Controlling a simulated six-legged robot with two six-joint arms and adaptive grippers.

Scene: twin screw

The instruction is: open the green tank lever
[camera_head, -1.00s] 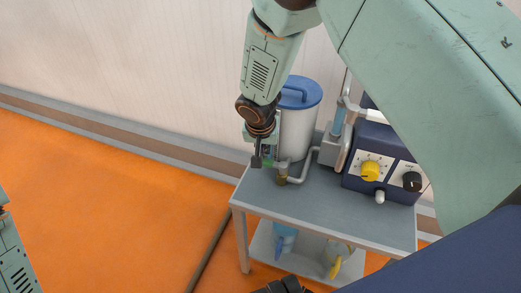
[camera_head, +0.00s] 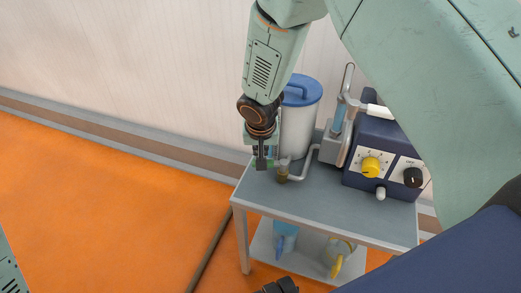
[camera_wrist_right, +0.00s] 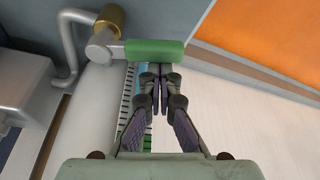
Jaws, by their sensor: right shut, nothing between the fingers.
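The green tank lever (camera_wrist_right: 155,50) is a short green cylinder on a grey pipe joint with a brass fitting (camera_wrist_right: 109,20). In the wrist view it lies crosswise just beyond my right gripper (camera_wrist_right: 160,72), whose fingers are shut and empty. The fingertips are at the lever's near edge; I cannot tell if they touch. In the head view my right gripper (camera_head: 262,162) is at the left of the white tank (camera_head: 296,130) with a blue lid (camera_head: 301,90), and hides most of the lever.
The tank stands on a grey table (camera_head: 330,205) against the wall. To its right are grey piping and a dark blue control box (camera_head: 372,150) with a yellow knob (camera_head: 370,167) and a black knob (camera_head: 412,178). Containers sit on the lower shelf (camera_head: 310,262). The orange floor at left is clear.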

